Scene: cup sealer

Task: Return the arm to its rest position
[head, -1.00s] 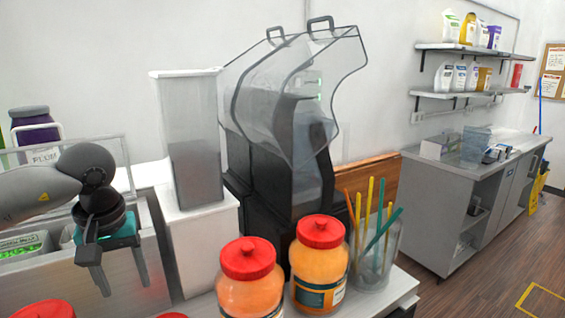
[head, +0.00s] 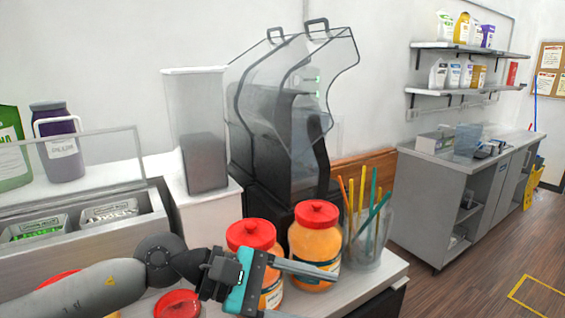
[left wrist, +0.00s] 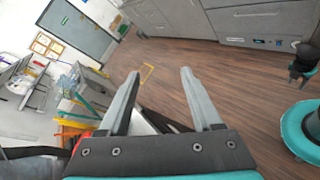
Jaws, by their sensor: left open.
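My left arm comes in from the lower left in the head view. Its gripper (head: 286,285) lies low over the counter's front, in front of the red-lidded jars, and points to the right. In the left wrist view the two fingers (left wrist: 160,103) are spread apart with nothing between them, and the wooden floor (left wrist: 165,70) shows beyond them. My right gripper is in neither view.
Two orange jars with red lids (head: 251,234) (head: 318,214) stand close behind the gripper. A clear cup of colored straws (head: 368,240) is to their right. A dark machine with a clear cover (head: 290,120) stands behind. The floor at right (head: 470,280) is free.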

